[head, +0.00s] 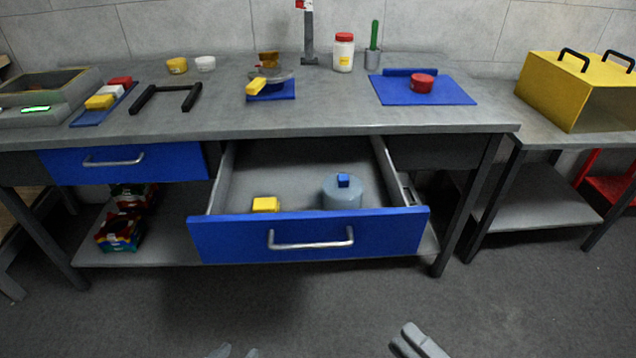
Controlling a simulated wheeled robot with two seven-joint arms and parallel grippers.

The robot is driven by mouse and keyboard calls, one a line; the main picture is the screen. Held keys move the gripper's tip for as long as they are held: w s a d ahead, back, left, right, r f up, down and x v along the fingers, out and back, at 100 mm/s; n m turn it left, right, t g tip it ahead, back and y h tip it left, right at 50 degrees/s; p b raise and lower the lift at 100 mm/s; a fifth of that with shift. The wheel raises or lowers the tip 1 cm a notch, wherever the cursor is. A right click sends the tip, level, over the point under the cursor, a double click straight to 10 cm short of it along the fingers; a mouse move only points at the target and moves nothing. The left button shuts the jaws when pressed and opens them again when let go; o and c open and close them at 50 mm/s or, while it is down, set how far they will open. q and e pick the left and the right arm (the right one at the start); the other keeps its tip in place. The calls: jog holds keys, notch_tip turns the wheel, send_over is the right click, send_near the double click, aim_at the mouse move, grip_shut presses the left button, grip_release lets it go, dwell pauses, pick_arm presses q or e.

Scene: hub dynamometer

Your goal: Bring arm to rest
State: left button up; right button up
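My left gripper (236,351) shows only its grey fingertips at the bottom edge, with a gap between them. My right gripper (410,342) is at the bottom edge, right of centre, its two grey fingers apart. Nothing shows between the fingers of either gripper. Both are in front of the bench, well short of the open drawer (310,237). The rest of both arms is out of view.
The blue-fronted drawer stands pulled out and holds a yellow block (265,204) and a grey-blue cylinder with a blue knob (342,192). The left drawer (125,163) is shut. A yellow box (580,90) stands on the right side table. The floor (310,310) ahead is clear.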

jog(key=w+d+f+m+h+p, duration=0.1)
jog(key=w+d+f+m+h, duration=0.2)
jog(key=m, duration=0.4)
jog(key=w+d+f+m+h, duration=0.1)
jog(key=w+m+h, duration=0.1)
jog(key=m+h, duration=0.45)
notch_tip(320, 180, down, 6)
jog(key=s+a+m+g+p, duration=0.1)
jog(key=m+g, duration=0.3)
jog(key=m, duration=0.5)
jog(key=shift+s+a+y, duration=0.3)
jog(key=shift+a+y, duration=0.05)
jog(key=shift+a, duration=0.45)
